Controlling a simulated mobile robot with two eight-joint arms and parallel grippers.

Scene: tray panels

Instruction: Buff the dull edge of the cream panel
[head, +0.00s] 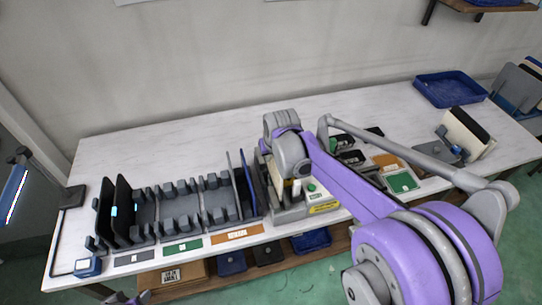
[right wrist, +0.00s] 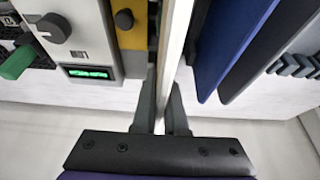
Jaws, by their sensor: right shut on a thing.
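A thin cream panel (right wrist: 178,40) stands edge-on between the fingers of my right gripper (right wrist: 163,108), which is shut on it in the right wrist view. It stands beside a grey machine (right wrist: 78,30) with a green display, a dark knob and a yellow plate. I cannot tell whether panel and machine touch. In the head view my right gripper (head: 291,186) is mostly hidden by its own wrist, above the machine (head: 322,205). The panel's dull edge cannot be made out. Part of my left gripper (head: 130,298) shows at the bottom edge; its jaws are unclear.
Blue and dark panels (right wrist: 230,40) stand close right of the held panel. A slotted grey rack (head: 180,210) with dark panels fills the table's left. A blue tray (head: 450,90) and another cream panel (head: 462,131) are at the right. The table's back strip is clear.

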